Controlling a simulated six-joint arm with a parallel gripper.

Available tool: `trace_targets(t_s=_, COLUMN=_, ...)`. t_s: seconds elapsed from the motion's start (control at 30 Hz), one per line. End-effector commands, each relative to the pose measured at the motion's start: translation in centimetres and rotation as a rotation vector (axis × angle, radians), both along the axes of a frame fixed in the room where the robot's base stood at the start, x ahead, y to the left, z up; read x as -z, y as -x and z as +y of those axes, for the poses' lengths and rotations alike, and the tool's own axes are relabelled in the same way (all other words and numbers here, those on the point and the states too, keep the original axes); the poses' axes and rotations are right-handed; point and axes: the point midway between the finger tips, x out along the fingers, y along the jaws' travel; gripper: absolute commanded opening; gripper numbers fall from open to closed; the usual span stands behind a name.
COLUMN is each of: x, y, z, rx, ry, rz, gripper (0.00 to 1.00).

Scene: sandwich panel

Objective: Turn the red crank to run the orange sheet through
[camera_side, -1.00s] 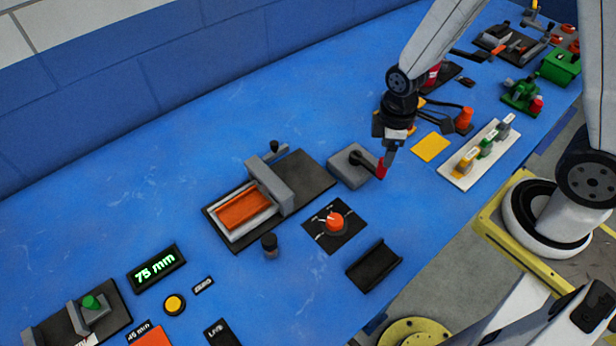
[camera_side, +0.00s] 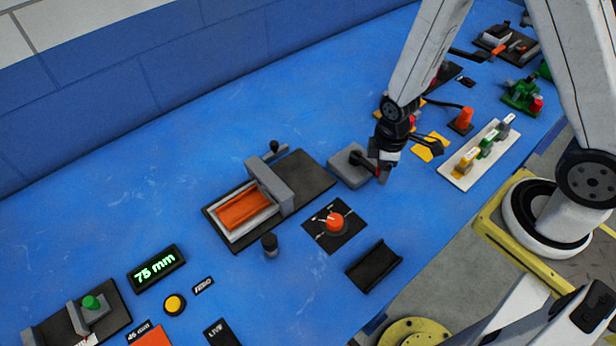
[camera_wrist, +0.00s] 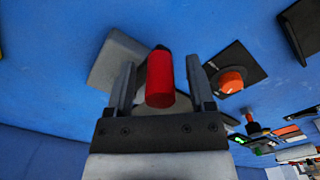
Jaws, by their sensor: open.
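The red crank handle (camera_wrist: 160,82) stands between the two fingers of my gripper (camera_wrist: 160,66) in the wrist view. The fingers are open, with a gap on each side of the handle. In the side view my gripper (camera_side: 381,172) is low beside the grey crank box (camera_side: 346,170), and its fingers hide most of the red handle. The orange sheet (camera_side: 245,211) lies flat in a pale tray on a dark base, left of a grey bridge (camera_side: 269,186). The crank box is just right of that base.
An orange knob (camera_side: 334,222) on a black plate and a black holder (camera_side: 374,266) lie in front. A white board with several coloured switches (camera_side: 480,155) stands to the right, and a yellow pad (camera_side: 429,147) behind. Blue table is bare at back left.

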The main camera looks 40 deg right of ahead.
Motion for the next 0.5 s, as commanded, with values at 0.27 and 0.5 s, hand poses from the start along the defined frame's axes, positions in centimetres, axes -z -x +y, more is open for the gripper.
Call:
trace_targets(t_s=0.27, x=-0.01, y=0.0, z=0.0, rx=0.0, ry=0.0, rz=0.0, gripper=0.38)
trace_targets(t_s=0.5, x=-0.02, y=0.0, z=0.0, rx=0.0, ry=0.0, rz=0.0, gripper=0.0)
